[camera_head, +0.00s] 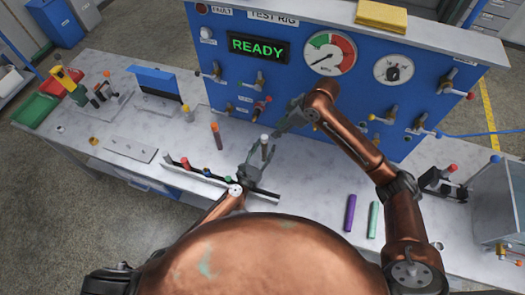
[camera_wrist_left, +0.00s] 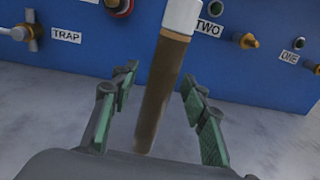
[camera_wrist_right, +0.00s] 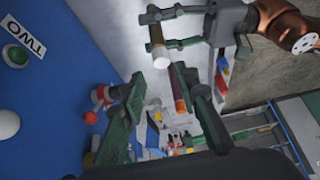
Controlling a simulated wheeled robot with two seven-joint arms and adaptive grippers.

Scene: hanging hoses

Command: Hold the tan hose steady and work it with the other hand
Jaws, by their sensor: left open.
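The tan hose, brown in this light with a white end, stands up between the fingers of my left gripper (camera_head: 258,158). It shows in the left wrist view (camera_wrist_left: 160,95), in the head view (camera_head: 264,150) and in the right wrist view (camera_wrist_right: 157,45). My left gripper is open around it, with a gap at both fingers in the left wrist view. My right gripper (camera_head: 290,113) is open and empty, up and to the right of the hose, near the blue panel. In the right wrist view its fingers (camera_wrist_right: 163,100) are spread.
A brown hose with an orange end (camera_head: 217,138) stands left of my grippers. A dark rack bar (camera_head: 222,182) runs along the front. A purple tube (camera_head: 350,212) and a green tube (camera_head: 373,220) lie at right. The blue test panel (camera_head: 290,90) with valves rises behind.

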